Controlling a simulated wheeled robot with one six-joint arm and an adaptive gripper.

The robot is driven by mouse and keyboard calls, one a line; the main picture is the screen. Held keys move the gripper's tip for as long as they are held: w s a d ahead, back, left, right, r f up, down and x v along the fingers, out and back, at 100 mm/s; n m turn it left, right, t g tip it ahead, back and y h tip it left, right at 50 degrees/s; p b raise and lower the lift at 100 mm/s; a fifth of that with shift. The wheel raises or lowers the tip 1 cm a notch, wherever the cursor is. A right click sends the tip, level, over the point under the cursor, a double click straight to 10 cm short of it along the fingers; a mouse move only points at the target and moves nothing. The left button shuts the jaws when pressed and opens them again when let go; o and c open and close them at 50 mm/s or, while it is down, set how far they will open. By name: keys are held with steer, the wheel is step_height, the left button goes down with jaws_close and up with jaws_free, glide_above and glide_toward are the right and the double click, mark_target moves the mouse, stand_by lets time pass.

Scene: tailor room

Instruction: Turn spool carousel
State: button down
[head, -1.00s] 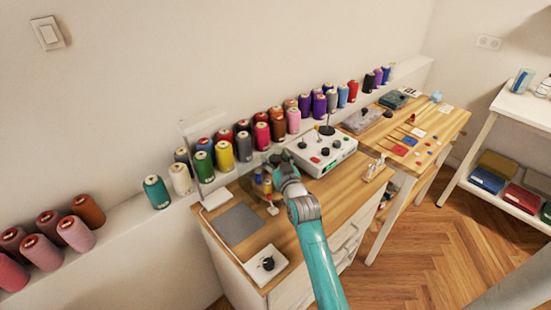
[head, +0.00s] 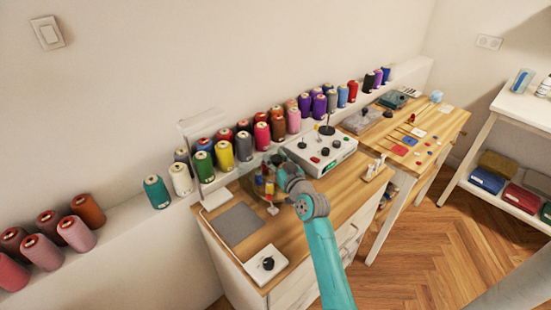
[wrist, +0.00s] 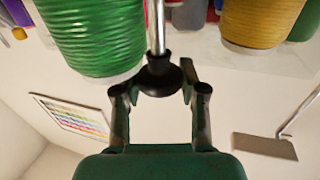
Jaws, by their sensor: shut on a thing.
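The spool carousel (head: 265,188) stands on the wooden cabinet top in the head view, with small coloured spools under a clear, hazy cover. My gripper (head: 276,168) is at its top, partly hiding it. In the wrist view, my gripper (wrist: 160,82) is shut on a black knob (wrist: 160,72) on a thin metal shaft (wrist: 156,25). A green spool (wrist: 92,32) is close on the left of the shaft and a yellow spool (wrist: 258,20) is on the right.
A white control box (head: 320,152) stands just right of the carousel. A grey mat (head: 235,224) and a white dial box (head: 266,263) lie in front and left. A row of large thread spools (head: 225,156) stands on the ledge behind.

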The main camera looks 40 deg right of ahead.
steer(key=shift+f, duration=0.1)
stand_by(0.3)
steer(key=c, duration=0.6)
jaws_free()
steer(key=shift+c, duration=0.2)
steer(key=shift+s, duration=0.1)
steer(key=v, duration=1.1)
steer(key=shift+s, duration=0.4)
